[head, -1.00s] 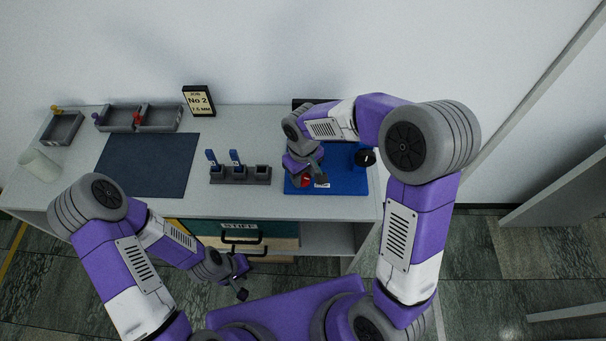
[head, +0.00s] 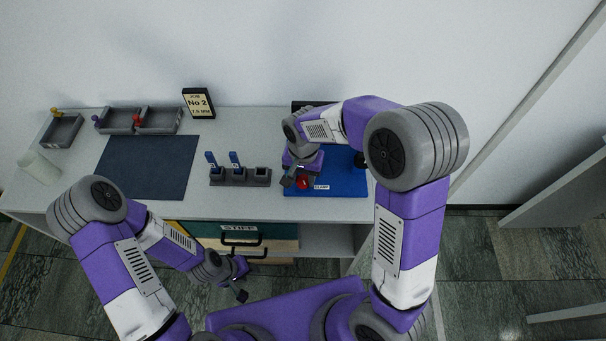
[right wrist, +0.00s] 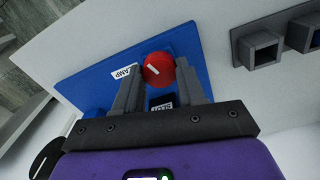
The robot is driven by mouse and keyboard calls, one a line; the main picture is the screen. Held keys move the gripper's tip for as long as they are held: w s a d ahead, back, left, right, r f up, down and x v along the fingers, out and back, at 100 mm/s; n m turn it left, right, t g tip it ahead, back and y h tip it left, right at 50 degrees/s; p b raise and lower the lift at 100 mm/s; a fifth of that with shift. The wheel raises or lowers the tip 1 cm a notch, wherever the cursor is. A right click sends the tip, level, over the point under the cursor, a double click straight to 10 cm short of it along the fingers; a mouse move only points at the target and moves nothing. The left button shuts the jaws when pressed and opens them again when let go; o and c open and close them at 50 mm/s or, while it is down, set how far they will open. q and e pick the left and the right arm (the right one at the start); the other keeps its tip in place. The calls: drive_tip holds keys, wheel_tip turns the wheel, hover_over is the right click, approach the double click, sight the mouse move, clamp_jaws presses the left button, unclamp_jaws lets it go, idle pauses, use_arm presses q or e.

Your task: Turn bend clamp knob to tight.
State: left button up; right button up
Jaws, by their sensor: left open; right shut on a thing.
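The clamp knob (right wrist: 158,69) is red with a white pointer line, and sits on the blue base plate (head: 346,184) beside a white clamp label (head: 321,187). In the head view the red knob (head: 303,183) shows just under my right gripper (head: 296,182). In the right wrist view my right gripper (right wrist: 157,82) has one finger on each side of the knob and is shut on it. The pointer line slants across the knob's top. A dark label on the plate shows between the fingers. My left gripper (head: 242,281) is open and empty, low in front of the bench.
A grey holder (head: 240,177) with blue-topped pieces stands left of the plate. A dark mat (head: 148,167), grey trays (head: 158,120), a job sign (head: 198,102) and a white cup (head: 38,165) are further left. A black knob (head: 360,160) is at the plate's right.

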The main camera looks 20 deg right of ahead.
sight(303, 179)
drive_tip(key=shift+m, duration=1)
drive_tip(key=o, duration=1.1)
drive_tip(key=shift+c, duration=0.2)
drive_tip(key=shift+r, duration=0.1)
wheel_tip(303, 179, up, 7)
drive_tip(key=shift+r+p, duration=0.2)
drive_tip(key=shift+p, duration=0.9)
